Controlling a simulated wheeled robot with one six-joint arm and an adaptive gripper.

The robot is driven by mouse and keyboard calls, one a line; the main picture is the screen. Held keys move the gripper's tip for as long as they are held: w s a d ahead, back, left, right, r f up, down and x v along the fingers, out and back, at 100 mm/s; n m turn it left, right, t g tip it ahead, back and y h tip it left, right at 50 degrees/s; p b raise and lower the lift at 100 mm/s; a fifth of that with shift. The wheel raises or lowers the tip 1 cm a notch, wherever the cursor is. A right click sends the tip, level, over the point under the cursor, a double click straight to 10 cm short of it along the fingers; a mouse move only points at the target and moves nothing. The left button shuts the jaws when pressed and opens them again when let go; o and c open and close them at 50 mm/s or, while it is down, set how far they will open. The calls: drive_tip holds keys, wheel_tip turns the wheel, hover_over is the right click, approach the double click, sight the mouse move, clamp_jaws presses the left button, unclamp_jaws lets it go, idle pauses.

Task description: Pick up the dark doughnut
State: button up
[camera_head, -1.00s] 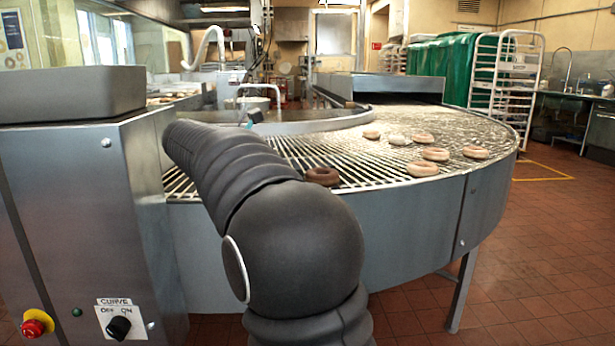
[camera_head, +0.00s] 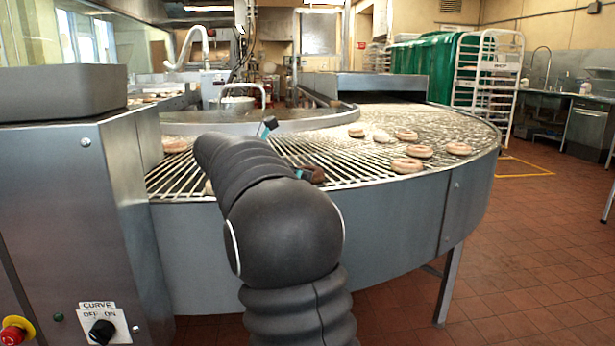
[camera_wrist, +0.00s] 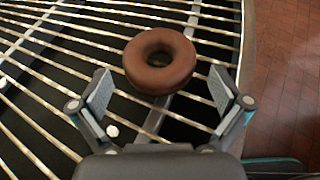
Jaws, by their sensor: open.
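The dark doughnut (camera_wrist: 160,60) is a brown ring lying on the wire conveyor (camera_wrist: 60,50) in the wrist view. My gripper (camera_wrist: 163,98) is open, its two fingers spread wide to the left and right on the near side of the doughnut. Nothing is between the fingers except the wires below. In the head view the dark doughnut (camera_head: 314,174) shows only in part, just right of my arm.
Several paler doughnuts (camera_head: 407,165) lie farther right and back on the curved conveyor (camera_head: 360,160). One more doughnut (camera_head: 176,146) is at its left. A steel housing with a knob (camera_head: 102,331) stands at the left. The tiled floor (camera_head: 520,260) at right is clear.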

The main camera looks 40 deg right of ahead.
drive_tip(key=x, duration=0.4)
drive_tip(key=shift+d, duration=0.15)
drive_tip(key=c, duration=0.8)
drive_tip(key=shift+r, duration=0.15)
